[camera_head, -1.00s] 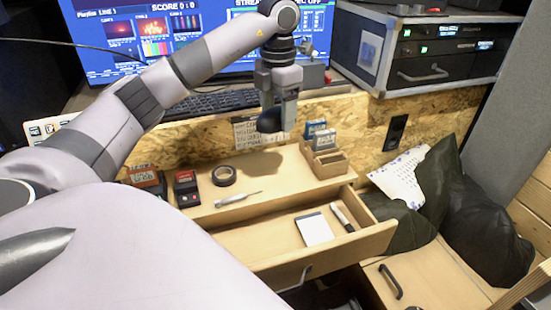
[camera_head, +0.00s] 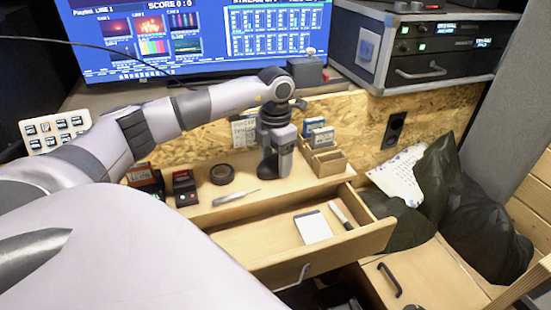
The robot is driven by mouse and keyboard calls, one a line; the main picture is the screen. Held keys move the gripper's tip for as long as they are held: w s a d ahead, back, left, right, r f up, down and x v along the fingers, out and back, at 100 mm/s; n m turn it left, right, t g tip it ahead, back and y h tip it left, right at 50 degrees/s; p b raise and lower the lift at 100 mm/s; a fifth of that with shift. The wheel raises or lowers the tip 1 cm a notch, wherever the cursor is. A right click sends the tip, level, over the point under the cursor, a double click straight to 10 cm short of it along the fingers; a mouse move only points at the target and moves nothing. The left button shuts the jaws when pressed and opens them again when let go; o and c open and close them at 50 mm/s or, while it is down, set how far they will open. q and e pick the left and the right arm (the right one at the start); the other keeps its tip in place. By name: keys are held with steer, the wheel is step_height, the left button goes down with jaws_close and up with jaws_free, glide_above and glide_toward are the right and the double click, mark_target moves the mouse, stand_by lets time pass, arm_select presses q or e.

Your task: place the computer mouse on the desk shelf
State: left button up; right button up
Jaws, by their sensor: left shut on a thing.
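The black computer mouse (camera_head: 268,166) is held in my left gripper (camera_head: 277,168), which points down and is shut on it. The gripper hides part of the mouse. The mouse is low over the back part of the light wooden desk shelf (camera_head: 225,202), between the tape roll and the small wooden box. I cannot tell whether its underside touches the shelf. My right gripper is not in view.
On the shelf are a black tape roll (camera_head: 222,174), a screwdriver (camera_head: 236,196), a wooden box (camera_head: 326,160) and small dark boxes (camera_head: 185,187). An open drawer (camera_head: 270,239) below holds a white notepad (camera_head: 313,227) and a marker (camera_head: 341,215). The shelf's right front is clear.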

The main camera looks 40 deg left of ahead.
mark_target(276, 158)
arm_select(q)
steer(key=shift+f, duration=0.1)
steer(key=o, duration=1.1)
steer(key=shift+r, duration=0.2)
step_height(276, 158, up, 12)
steer(key=shift+f, duration=0.1)
